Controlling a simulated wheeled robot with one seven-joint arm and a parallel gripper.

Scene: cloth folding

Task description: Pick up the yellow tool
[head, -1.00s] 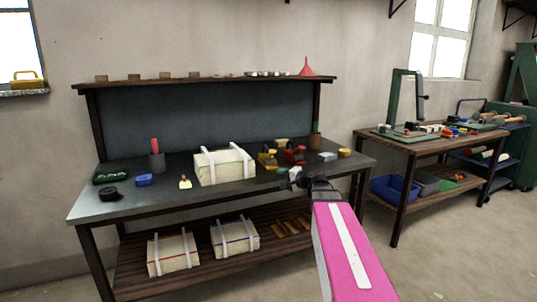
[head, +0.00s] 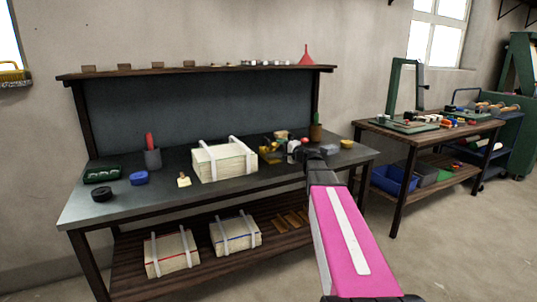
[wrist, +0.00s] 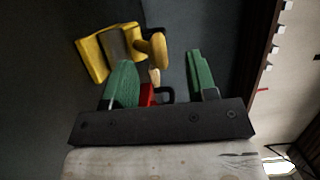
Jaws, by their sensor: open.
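The yellow tool (head: 268,151) lies on the workbench (head: 110,206), right of the paper stack, and is small and partly hidden in the head view. In the wrist view the yellow tool (wrist: 92,58) has a brownish-grey middle and a rounded yellow knob. It sits at the upper left, mostly beyond the left green finger. My gripper (wrist: 162,65) is open, its two green fingers apart, with nothing held between them. A red piece (wrist: 147,94) shows behind the left finger. In the head view my gripper (head: 298,152) is over the bench's right part and hides things behind it.
A strapped paper stack (head: 223,162) stands left of the yellow tool. A brown cup (head: 316,132), a grey piece (head: 330,149) and a yellow block (head: 346,144) are to the right. A shelf (head: 200,70) runs along the back. The front left of the benchtop is fairly clear.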

